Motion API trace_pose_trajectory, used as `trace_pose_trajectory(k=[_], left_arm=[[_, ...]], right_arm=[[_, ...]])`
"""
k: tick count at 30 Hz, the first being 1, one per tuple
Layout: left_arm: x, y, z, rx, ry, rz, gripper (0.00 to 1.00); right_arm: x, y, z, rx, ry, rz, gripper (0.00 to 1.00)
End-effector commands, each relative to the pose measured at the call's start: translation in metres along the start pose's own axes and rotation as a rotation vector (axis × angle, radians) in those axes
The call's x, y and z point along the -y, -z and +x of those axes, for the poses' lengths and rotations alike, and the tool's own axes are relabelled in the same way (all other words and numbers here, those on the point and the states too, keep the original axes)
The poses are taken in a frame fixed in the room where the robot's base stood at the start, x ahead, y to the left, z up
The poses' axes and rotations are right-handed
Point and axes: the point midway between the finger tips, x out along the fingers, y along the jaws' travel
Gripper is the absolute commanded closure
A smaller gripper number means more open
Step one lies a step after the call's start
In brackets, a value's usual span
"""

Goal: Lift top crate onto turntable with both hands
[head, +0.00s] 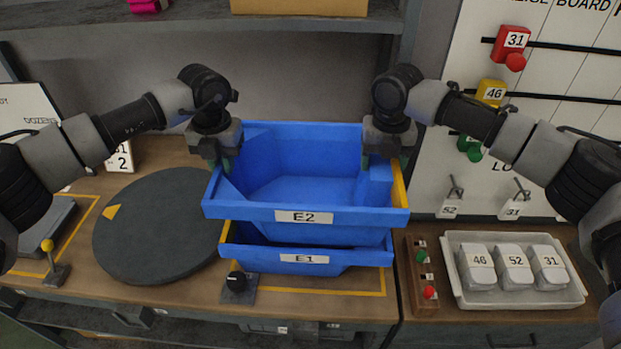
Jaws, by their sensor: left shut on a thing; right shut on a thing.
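The top crate (304,217), blue and labelled E2, is above a second blue crate (304,260) labelled E1. It looks empty. Whether the two crates touch is hard to tell. My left gripper (222,160) is shut on the left wall of the top crate. My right gripper (379,157) is shut on its right wall. Both fingertips are partly hidden against the walls. The dark round turntable (157,232) lies to the left of the crates, with a yellow triangle mark near its left edge and nothing on it.
A white tray (515,299) with several numbered grey items is at the right, beside a wooden button box (421,279). A sign reading 2 (121,156) stands behind the turntable. A shelf (200,24) crosses above.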

Motion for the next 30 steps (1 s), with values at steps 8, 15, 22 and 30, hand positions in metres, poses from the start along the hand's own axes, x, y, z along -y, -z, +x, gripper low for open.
trace_pose_trajectory(k=[8,15,22,30], left_arm=[[-0.002,-0.001,-0.004,0.002,-0.004,-0.004,1.0],[-0.003,-0.001,-0.022,0.001,-0.005,-0.004,1.0],[-0.003,-0.001,-0.045,0.001,-0.007,-0.005,1.0],[-0.004,-0.001,-0.051,0.0,-0.008,-0.006,1.0]], right_arm=[[0.002,-0.001,-0.004,0.002,0.003,0.003,0.83],[0.002,-0.001,-0.022,0.001,0.005,0.003,0.83],[0.003,-0.001,-0.045,0.001,0.006,0.004,0.83],[0.003,-0.001,-0.051,0.0,0.007,0.004,0.83]])
